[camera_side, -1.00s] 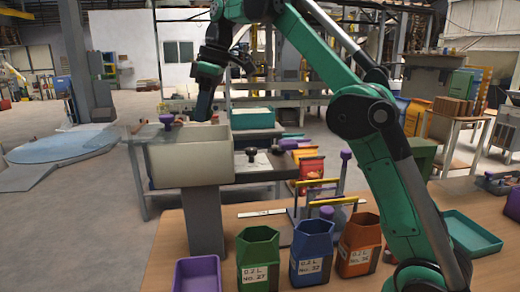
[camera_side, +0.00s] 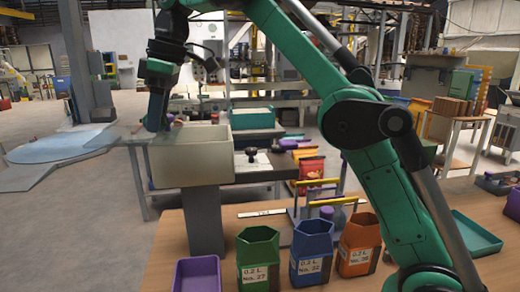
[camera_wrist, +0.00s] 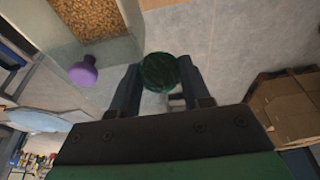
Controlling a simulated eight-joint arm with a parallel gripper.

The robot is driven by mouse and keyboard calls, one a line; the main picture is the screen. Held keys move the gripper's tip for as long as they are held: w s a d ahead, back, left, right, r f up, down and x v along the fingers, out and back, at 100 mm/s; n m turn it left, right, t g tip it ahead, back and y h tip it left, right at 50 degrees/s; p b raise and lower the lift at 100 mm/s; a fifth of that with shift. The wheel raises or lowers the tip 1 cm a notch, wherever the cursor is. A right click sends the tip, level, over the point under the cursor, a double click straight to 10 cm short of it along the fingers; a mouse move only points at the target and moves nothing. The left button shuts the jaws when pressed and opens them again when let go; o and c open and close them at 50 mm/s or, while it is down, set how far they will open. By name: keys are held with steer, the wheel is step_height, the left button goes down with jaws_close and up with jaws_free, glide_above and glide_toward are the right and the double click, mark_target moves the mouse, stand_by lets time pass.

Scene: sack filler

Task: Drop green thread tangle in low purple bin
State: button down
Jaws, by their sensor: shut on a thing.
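The green thread tangle (camera_wrist: 158,72) is a dark green round clump between my gripper's two fingers in the wrist view. My gripper (camera_side: 154,124) is shut on it, at the left edge of the cream hopper in the side view. The tangle cannot be made out in the side view. In the wrist view the grey floor shows below the tangle, with the hopper off to the left. The low purple bin (camera_side: 197,275) stands at the table's front left in the side view, well below and to the right of my gripper.
The cream hopper (camera_side: 190,164) stands on a grey post and holds brown grain (camera_wrist: 97,20). A purple knob (camera_wrist: 83,72) is beside it. Green (camera_side: 257,256), blue (camera_side: 311,254) and orange (camera_side: 359,246) bins stand in a row right of the purple bin.

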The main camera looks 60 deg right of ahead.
steer(key=s+f+m, duration=0.1)
steer(key=s+f, duration=0.2)
steer(key=f, duration=0.7)
steer(key=s+f+m, duration=0.1)
steer(key=s+f, duration=0.2)
steer(key=f, duration=0.8)
steer(key=shift+s+d+f, duration=0.15)
steer(key=shift+s+d, duration=0.15)
steer(key=shift+s, duration=0.1)
steer(key=shift+c, duration=1.6)
jaws_free()
steer(key=shift+v, duration=2.85)
steer(key=shift+a+f, duration=0.1)
